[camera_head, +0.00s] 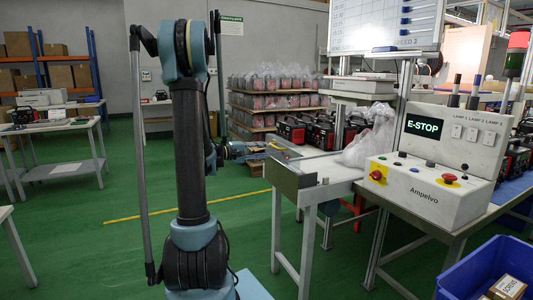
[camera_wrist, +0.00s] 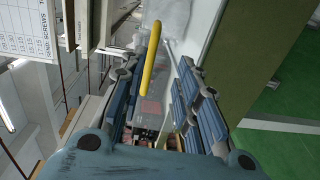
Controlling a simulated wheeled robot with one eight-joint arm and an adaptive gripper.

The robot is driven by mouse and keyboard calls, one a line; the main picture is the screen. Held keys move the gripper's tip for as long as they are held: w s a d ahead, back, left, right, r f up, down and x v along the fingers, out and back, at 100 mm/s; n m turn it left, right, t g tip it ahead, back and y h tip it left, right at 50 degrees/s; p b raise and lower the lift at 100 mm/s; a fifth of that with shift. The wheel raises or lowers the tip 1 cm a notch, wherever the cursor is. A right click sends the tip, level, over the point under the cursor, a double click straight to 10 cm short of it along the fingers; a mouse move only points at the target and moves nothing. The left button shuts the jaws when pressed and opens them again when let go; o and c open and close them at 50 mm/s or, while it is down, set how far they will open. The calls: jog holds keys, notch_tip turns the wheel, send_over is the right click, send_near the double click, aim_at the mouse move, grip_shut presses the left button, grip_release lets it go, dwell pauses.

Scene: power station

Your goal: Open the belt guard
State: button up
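A yellow bar-shaped handle (camera_wrist: 150,70) shows in the wrist view, slanting between the two blue-padded fingers of my gripper (camera_wrist: 160,82). The fingers are spread with gaps beside the bar, so my gripper is open. The clear panel (camera_wrist: 157,100) behind the bar looks like the belt guard; its edges are hard to make out. In the head view my gripper (camera_head: 262,149) is at the left end of the conveyor table (camera_head: 328,168), and a small bit of the yellow handle (camera_head: 277,146) shows by its fingertips.
A control box (camera_head: 425,188) with an "E-STOP" screen and red buttons stands right of the conveyor. A plastic bag (camera_head: 370,140) lies on the table. A blue crate (camera_head: 490,265) is at the lower right.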

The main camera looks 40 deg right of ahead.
jog(key=w+a, duration=0.1)
jog(key=a, duration=0.8)
jog(key=shift+w+r, duration=0.2)
jog(key=shift+w, duration=0.1)
jog(key=s+a+f+t+y, duration=0.1)
jog(key=s+a+f+y, duration=0.4)
jog(key=a, duration=0.7)
jog(key=s+a+f+n+t+y, duration=0.1)
jog(key=s+a+f+t+y, duration=0.1)
jog(key=s+a+f+y, duration=0.3)
jog(key=s+a+f+n+t+y, duration=0.1)
jog(key=s+a+f+y, duration=0.4)
jog(key=s+a, duration=0.6)
jog(key=a+t+y, duration=0.1)
jog(key=a+y, duration=0.1)
jog(key=a, duration=0.6)
jog(key=shift+f, duration=0.2)
jog(key=shift+d, duration=0.2)
